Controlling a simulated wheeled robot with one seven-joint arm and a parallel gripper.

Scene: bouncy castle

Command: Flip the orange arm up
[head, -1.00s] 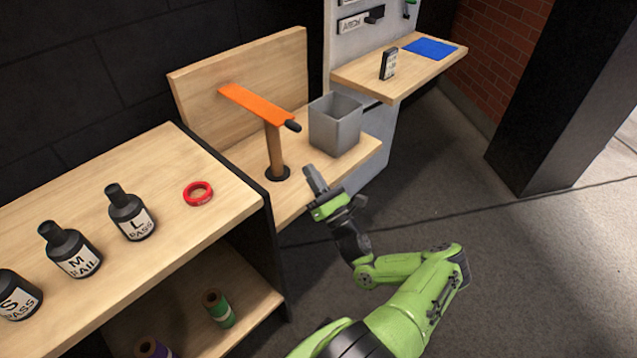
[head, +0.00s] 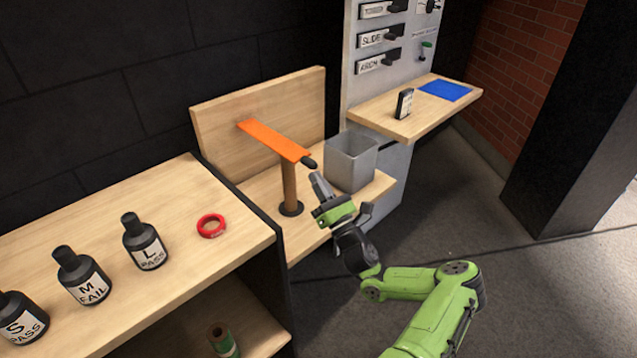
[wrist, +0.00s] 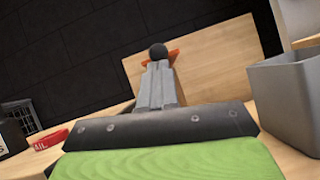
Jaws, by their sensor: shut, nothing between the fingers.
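The orange arm (head: 272,139) lies flat and roughly level on top of a wooden post (head: 289,185) with a dark round base. It has a dark knob (head: 309,163) at its near end. My gripper (head: 317,178) is shut and empty, its fingertips just below and beside the knob in the head view. In the wrist view my shut fingers (wrist: 158,72) point at the dark knob (wrist: 158,51), with orange edges (wrist: 174,55) of the arm showing behind. I cannot tell whether the fingertips touch the knob.
A grey open bin (head: 350,162) stands right of the post, close to my gripper. A wooden backboard (head: 262,105) rises behind. The left bench holds several labelled dark bottles (head: 145,243) and a red ring (head: 211,226). A panel shelf (head: 415,122) is at the back right.

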